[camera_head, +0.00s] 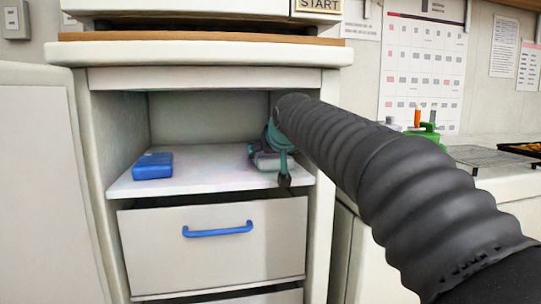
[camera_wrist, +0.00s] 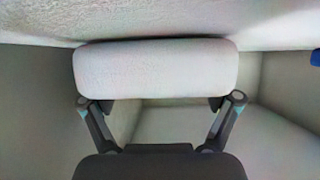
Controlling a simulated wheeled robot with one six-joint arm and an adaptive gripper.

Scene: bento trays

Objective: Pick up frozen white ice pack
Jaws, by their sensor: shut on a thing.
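The white ice pack (camera_wrist: 156,66) is a rounded, frosty slab that spans the wrist view between the two fingers of my gripper (camera_wrist: 160,101). My gripper is shut on it, one finger at each end. In the head view my gripper (camera_head: 281,163) is inside the open shelf compartment at its right side. A pale part of the white ice pack (camera_head: 266,160) shows beside the fingers there; my arm and gripper hide the rest. I cannot tell whether the pack touches the shelf.
A blue ice pack (camera_head: 153,166) lies on the left of the shelf (camera_head: 215,180); its edge shows in the wrist view (camera_wrist: 315,58). The compartment has side walls and a top. A drawer with a blue handle (camera_head: 218,229) is below. The shelf middle is clear.

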